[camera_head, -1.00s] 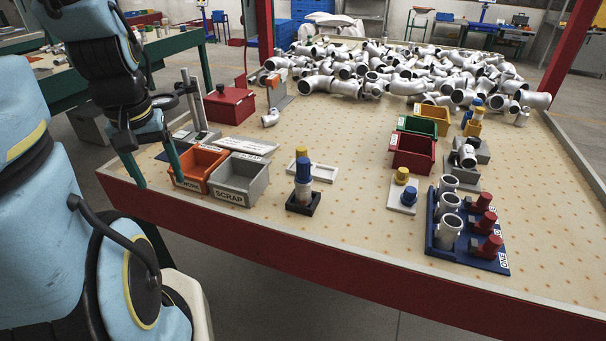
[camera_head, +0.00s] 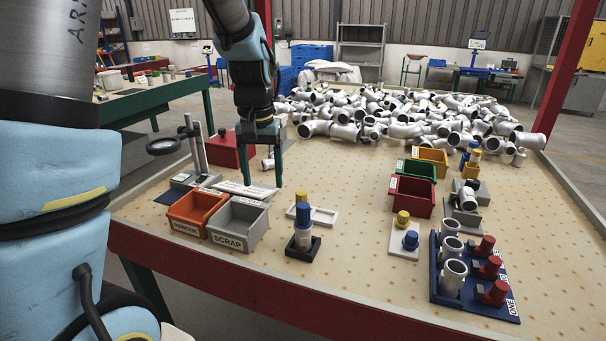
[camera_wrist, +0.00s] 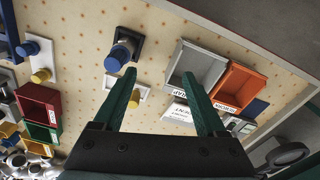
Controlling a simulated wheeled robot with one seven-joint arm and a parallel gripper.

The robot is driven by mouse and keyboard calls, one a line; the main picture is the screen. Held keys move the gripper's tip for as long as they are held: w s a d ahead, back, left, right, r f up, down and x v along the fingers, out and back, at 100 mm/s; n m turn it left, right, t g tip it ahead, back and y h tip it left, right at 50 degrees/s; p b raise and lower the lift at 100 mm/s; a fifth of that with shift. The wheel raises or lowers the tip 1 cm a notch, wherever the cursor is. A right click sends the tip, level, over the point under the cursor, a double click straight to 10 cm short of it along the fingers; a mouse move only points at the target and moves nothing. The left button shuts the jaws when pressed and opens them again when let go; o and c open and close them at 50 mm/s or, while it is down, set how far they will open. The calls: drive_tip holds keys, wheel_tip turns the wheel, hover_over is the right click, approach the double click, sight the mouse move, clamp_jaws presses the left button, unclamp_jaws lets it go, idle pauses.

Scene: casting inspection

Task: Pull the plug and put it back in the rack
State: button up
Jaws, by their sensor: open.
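A blue-topped plug (camera_head: 303,217) stands upright in a light cylindrical piece, seated in a black square holder (camera_head: 312,248). They also show in the wrist view, as the blue plug (camera_wrist: 117,58) and the black holder (camera_wrist: 135,40). A white rack plate (camera_head: 325,214) lies just behind, with a yellow plug (camera_head: 302,196) on it, partly hidden by the blue one. My gripper (camera_head: 262,186) is open and empty, above the table, left of and behind the plug in the head view. In the wrist view, my fingers (camera_wrist: 158,58) point towards the holder and bins.
An orange bin (camera_head: 195,208) and a grey scrap bin (camera_head: 238,224) stand left of the holder. A second white plate (camera_head: 405,240) carries blue and yellow plugs. A blue fixture (camera_head: 480,305) stands at right. Castings (camera_head: 400,120) are heaped behind.

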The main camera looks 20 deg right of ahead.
drive_tip(key=m, duration=0.1)
hover_over(303, 205)
wheel_tip(303, 205, down, 11)
drive_tip(key=shift+r+p, duration=0.15)
drive_tip(key=shift+p, duration=0.95)
drive_tip(key=shift+c, duration=0.3)
clamp_jaws()
